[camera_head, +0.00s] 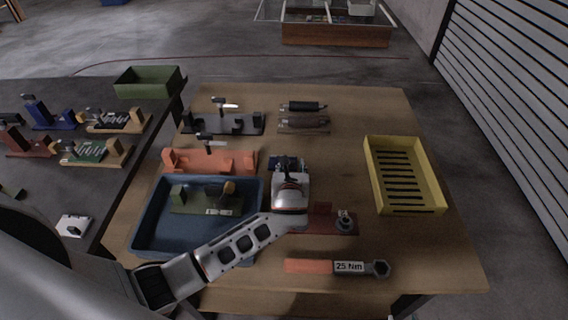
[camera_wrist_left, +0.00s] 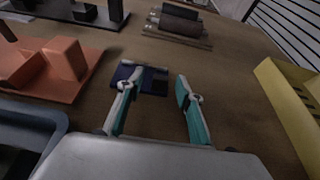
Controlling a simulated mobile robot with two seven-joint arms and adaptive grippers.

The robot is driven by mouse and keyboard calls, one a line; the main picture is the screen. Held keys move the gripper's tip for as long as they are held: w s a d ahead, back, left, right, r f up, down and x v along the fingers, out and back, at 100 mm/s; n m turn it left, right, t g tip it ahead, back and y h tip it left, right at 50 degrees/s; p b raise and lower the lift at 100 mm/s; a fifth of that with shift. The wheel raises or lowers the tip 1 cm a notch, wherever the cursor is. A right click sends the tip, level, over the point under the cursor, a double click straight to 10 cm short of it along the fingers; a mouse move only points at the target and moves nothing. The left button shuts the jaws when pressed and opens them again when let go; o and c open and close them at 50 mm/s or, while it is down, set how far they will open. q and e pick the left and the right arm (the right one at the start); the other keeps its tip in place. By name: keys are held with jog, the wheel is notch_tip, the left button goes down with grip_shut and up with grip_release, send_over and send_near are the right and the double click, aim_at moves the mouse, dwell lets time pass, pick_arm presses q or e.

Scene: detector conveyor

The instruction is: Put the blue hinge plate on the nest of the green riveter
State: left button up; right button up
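The blue hinge plate (camera_wrist_left: 152,83) lies flat on the wooden table, dark blue with darker parts on it. In the head view the plate (camera_head: 283,161) shows just beyond my left gripper (camera_head: 289,170). In the left wrist view my left gripper (camera_wrist_left: 158,86) is open and empty, its two fingers apart. The plate is just ahead of the gap, close to the left fingertip; whether they touch I cannot tell. A green fixture (camera_head: 190,200) with a brown knob and a white label sits in the blue tray (camera_head: 148,232); it looks like the green riveter. My right gripper is not in view.
An orange fixture (camera_head: 180,161) and a dark grey fixture (camera_head: 238,125) stand left of the plate. Dark cylinders (camera_head: 303,120) lie beyond it. A yellow crate (camera_head: 433,185), a red-brown fixture (camera_head: 324,224) and a torque wrench (camera_head: 335,267) are also on the table.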

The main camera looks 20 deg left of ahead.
pick_arm(q)
grip_shut()
jog(key=shift+r, duration=0.15)
